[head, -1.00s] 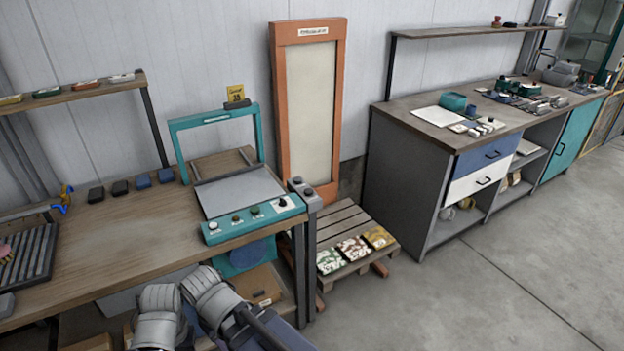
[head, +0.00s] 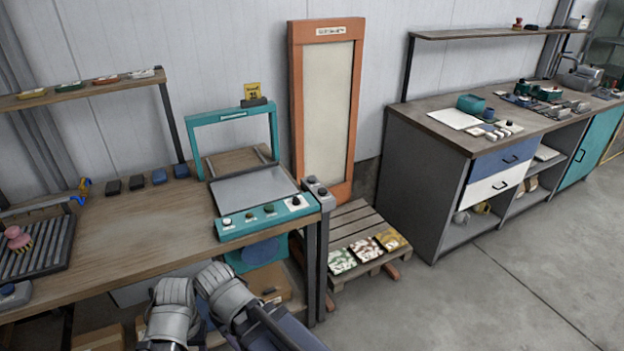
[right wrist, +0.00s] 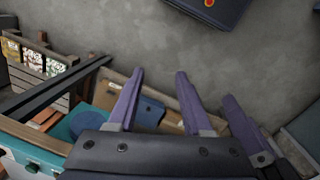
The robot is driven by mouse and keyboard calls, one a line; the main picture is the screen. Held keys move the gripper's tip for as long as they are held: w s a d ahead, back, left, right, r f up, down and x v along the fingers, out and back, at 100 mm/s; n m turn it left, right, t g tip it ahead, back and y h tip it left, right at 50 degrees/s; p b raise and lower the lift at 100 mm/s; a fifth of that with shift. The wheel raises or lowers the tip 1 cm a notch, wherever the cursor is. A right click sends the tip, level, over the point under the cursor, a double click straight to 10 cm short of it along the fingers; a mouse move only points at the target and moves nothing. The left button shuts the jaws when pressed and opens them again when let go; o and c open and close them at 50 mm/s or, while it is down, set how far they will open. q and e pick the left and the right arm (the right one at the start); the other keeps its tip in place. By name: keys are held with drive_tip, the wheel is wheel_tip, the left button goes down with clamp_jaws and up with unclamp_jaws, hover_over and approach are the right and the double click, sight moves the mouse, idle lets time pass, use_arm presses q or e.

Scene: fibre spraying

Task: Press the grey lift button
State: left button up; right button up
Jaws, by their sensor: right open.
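The teal press (head: 228,236) stands at the right end of the wooden bench, its frame raised upright at the back. Its front panel carries several small buttons and a black knob (head: 295,201). A pale button (head: 227,222) sits at the panel's left end. A small grey box (head: 317,188) with dark buttons sits at the press's right corner. I cannot tell which button is the grey lift button. My right gripper (right wrist: 181,85) is open and empty in the right wrist view, its purple fingers over the floor and a brown box. My left gripper is not in view.
The wooden bench (head: 130,225) holds a dark ribbed tray (head: 38,250) and several small dark blocks. A pallet (head: 350,222) with colourful packets lies right of the bench. A grey cabinet (head: 420,185) stands further right. The floor between is clear.

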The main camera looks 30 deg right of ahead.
clamp_jaws()
idle(1.5)
